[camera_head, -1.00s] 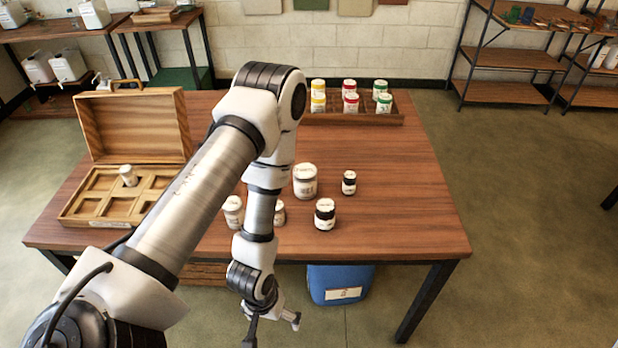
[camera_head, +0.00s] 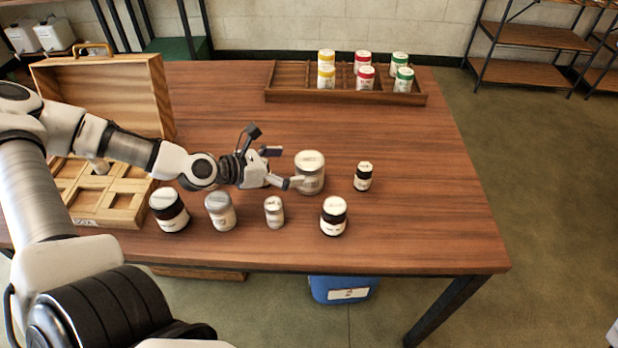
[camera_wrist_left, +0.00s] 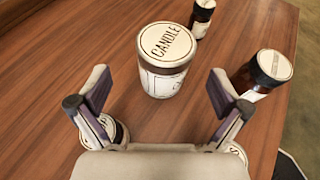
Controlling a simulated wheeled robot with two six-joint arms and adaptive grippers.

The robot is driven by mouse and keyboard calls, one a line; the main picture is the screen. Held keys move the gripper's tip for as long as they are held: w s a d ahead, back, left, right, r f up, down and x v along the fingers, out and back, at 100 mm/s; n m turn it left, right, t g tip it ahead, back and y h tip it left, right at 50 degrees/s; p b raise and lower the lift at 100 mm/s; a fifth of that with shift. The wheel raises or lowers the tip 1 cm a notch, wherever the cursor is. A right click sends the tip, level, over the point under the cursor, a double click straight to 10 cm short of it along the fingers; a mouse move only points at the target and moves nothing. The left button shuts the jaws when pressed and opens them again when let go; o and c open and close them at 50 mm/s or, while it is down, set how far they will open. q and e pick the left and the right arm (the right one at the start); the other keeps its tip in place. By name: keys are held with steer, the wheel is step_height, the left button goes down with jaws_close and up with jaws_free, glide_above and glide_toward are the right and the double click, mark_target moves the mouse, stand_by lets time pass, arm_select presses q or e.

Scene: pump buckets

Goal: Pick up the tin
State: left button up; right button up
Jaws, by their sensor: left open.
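A wide grey tin (camera_head: 310,172) with a pale lid stands upright on the wooden table. In the left wrist view the tin (camera_wrist_left: 165,62) lies ahead of the fingers, and its lid reads "CANDLE". My left gripper (camera_head: 284,167) is open, low over the table and just left of the tin. In the wrist view its fingers (camera_wrist_left: 160,90) are spread wide with nothing held between them. One fingertip appears close to the tin's side; I cannot tell whether they touch. My right gripper is not in view.
Dark jars (camera_head: 333,215) and (camera_head: 169,210), smaller tins (camera_head: 220,210) and (camera_head: 274,212) and a small dark bottle (camera_head: 363,176) stand nearby. A wooden rack (camera_head: 345,97) holds colored-label containers at the back. An open wooden case (camera_head: 105,95) is at left. The table's right side is clear.

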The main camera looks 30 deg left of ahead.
mark_target(308, 165)
arm_select(q)
steer(key=shift+d, duration=0.35)
steer(key=shift+w+d+f+b, duration=0.15)
steer(key=shift+b, duration=0.35)
steer(key=b+x, duration=0.3)
steer(key=x, duration=0.1)
steer(key=shift+w+f, duration=0.1)
steer(key=shift+f, duration=0.05)
steer(key=shift+w+d, duration=0.1)
steer(key=shift+w, duration=0.05)
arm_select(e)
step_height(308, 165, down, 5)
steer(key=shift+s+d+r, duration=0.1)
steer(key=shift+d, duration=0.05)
arm_select(q)
steer(key=shift+c, duration=0.4)
steer(key=c, duration=1.3)
